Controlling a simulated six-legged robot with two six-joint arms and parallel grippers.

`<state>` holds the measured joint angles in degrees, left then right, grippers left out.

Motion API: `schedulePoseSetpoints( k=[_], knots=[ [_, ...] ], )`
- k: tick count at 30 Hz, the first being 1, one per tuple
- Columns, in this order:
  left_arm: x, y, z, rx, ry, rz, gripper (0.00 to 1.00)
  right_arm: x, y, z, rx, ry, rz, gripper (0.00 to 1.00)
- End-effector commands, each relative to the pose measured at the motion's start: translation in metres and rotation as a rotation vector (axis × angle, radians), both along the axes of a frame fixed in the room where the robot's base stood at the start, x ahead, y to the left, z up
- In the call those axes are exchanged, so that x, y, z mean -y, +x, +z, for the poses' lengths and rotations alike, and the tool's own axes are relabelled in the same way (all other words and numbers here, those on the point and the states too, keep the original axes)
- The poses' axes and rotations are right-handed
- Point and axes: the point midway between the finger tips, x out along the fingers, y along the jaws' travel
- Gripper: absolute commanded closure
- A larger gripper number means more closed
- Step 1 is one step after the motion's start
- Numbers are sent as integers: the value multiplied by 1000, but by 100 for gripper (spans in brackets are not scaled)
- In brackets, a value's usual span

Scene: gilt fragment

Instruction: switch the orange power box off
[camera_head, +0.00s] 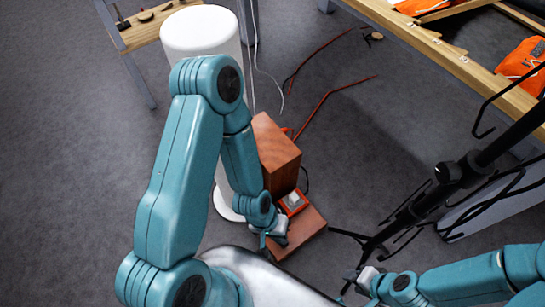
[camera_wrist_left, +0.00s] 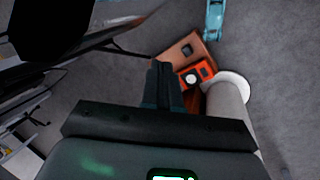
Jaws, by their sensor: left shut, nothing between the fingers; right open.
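The orange power box (camera_head: 294,204) sits low on a reddish-brown wooden base, beside a taller wooden block. A pale part shows on its top. In the left wrist view the orange power box (camera_wrist_left: 205,70) lies just right of the fingertips, with a white round part on its face. My left gripper (camera_head: 268,240) is in front of the box, over the near side of the base; its shut, empty fingers (camera_wrist_left: 163,72) point toward the base. Whether they touch anything I cannot tell. My right gripper (camera_head: 356,280) is open and away to the right. The switch's position is not clear.
A tall wooden block (camera_head: 276,150) rises behind the box. A white column (camera_head: 200,35) stands behind my left arm. Black stands and cables (camera_head: 440,185) are at the right. A wooden table (camera_head: 470,70) with orange items is at the upper right.

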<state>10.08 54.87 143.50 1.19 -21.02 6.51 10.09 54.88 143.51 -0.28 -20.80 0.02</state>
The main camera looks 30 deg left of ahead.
Motion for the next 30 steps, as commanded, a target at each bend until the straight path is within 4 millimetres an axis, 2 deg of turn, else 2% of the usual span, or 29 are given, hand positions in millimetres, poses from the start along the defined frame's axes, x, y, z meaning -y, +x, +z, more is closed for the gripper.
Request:
schedulePoseSetpoints(
  k=[5,8,12,15,18,21,24,27,30],
  knots=[
    [-32,39,-19,-113,91,659,100,0,0,-6,0,0,0,57],
    [-56,64,-58,-158,127,1076,100,0,0,-37,0,0,0,57],
    [-90,94,-125,-205,138,1664,100,0,0,-96,0,0,0,57],
    [-109,109,-172,-231,124,2007,100,0,0,-139,0,0,0,57],
    [-123,121,-218,-253,104,2261,100,0,0,-182,0,0,0,57],
    [-133,129,-257,-264,91,2385,100,0,0,-219,0,0,0,57],
    [-139,133,-286,-264,82,2419,100,0,0,-245,0,0,0,57],
    [-140,131,-302,-267,87,2422,100,0,0,-260,0,0,0,57],
    [-142,129,-308,-269,90,2423,100,0,0,-265,0,0,0,57]
  ],
)
